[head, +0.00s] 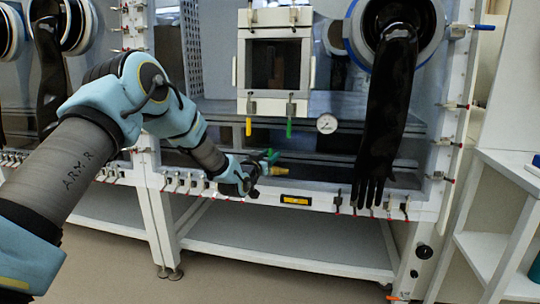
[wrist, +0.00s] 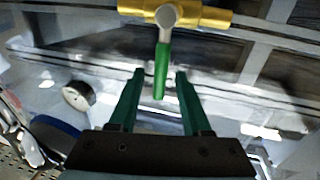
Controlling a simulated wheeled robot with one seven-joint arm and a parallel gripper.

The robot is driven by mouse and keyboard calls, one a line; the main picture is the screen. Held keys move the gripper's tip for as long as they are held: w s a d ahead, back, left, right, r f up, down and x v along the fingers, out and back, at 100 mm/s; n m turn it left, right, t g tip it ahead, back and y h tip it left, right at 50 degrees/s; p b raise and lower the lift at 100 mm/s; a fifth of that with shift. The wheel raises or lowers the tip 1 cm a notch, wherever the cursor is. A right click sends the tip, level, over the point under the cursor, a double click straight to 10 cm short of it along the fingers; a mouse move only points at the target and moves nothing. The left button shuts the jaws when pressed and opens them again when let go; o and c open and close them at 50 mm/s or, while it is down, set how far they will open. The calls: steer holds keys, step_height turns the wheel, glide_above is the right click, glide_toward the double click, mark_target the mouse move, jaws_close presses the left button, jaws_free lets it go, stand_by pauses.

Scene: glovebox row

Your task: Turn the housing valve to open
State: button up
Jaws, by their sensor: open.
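The valve has a brass body (wrist: 188,16) and a green lever (wrist: 162,70) hanging from a grey hub in the wrist view. In the head view, its brass body (head: 279,171) shows low on the front of the glovebox. My gripper (wrist: 160,74) is open, with one green finger on each side of the lever's lower part in the picture. I cannot tell whether either finger touches the lever. In the head view, my gripper (head: 268,158) is beside the brass body, and the lever cannot be made out there.
A black glove (head: 388,110) hangs farther right. A white shelf (head: 290,245) lies below the glovebox.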

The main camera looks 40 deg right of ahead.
steer(key=shift+w+d, duration=0.1)
steer(key=shift+d, duration=0.25)
steer(key=shift+c, duration=0.2)
jaws_close()
stand_by(1.0)
